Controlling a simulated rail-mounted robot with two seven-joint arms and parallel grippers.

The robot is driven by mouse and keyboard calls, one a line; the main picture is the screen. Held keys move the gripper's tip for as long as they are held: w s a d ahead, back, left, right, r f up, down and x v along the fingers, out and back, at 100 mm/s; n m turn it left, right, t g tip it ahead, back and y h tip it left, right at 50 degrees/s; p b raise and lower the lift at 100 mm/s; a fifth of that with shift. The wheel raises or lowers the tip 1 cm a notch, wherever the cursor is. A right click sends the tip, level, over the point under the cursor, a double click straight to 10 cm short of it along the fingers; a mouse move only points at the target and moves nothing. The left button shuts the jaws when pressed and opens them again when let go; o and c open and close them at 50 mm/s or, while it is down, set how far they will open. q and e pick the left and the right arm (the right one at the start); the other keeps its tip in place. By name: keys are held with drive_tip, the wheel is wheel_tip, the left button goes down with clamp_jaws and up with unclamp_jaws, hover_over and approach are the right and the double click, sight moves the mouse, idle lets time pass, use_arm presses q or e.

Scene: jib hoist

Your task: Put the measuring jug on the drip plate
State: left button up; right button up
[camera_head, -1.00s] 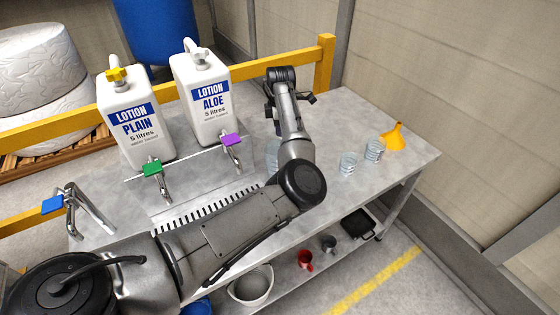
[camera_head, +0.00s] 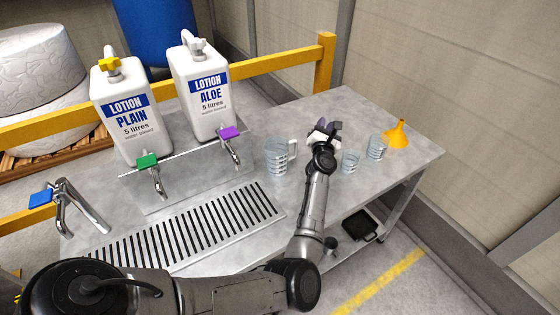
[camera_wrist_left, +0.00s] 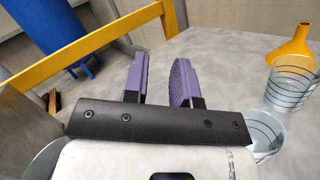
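The measuring jug (camera_head: 277,158) is clear with dark marks and stands upright on the bench, its handle on its right side. The drip plate (camera_head: 190,228) is the slotted metal grate at the bench front, below the two taps and left of the jug. It looks empty. My left gripper (camera_head: 325,129) is to the right of the jug, apart from its handle. In the left wrist view its two purple fingers (camera_wrist_left: 160,80) stand apart with nothing between them. My right gripper is not in view.
Two clear beakers (camera_head: 350,161) (camera_head: 376,147) and a yellow funnel (camera_head: 397,135) stand right of my left gripper. White lotion containers (camera_head: 130,115) (camera_head: 205,95) stand behind the drip plate. A blue-handled tap (camera_head: 72,205) is at left. A yellow rail (camera_head: 270,66) runs behind the bench.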

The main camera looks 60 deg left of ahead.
sight(296, 149)
use_arm(q)
drive_tip(key=s+f+n+g+y, duration=0.1)
drive_tip(key=s+f+n+g, duration=0.2)
drive_tip(key=s+d+f+n+g+y, duration=0.1)
drive_tip(key=s+f+n+g, duration=0.2)
drive_tip(key=n, duration=0.1)
drive_tip(key=s+d+f+n+g+y+b, duration=0.1)
drive_tip(key=s+f+n+g, duration=0.1)
drive_tip(key=f+n+g, duration=0.1)
drive_tip(key=shift+s+f+n, duration=0.4)
drive_tip(key=shift+f+n, duration=0.2)
drive_tip(key=shift+s+a+f, duration=0.1)
drive_tip(key=shift+a+f, duration=0.05)
drive_tip(key=shift+f, duration=0.05)
drive_tip(key=shift+a+g, duration=0.3)
drive_tip(key=shift+g, duration=0.1)
drive_tip(key=b+x, duration=0.1)
drive_tip(key=x, duration=0.5)
drive_tip(key=shift+a+r, duration=0.1)
drive_tip(key=shift+a, duration=0.15)
clamp_jaws()
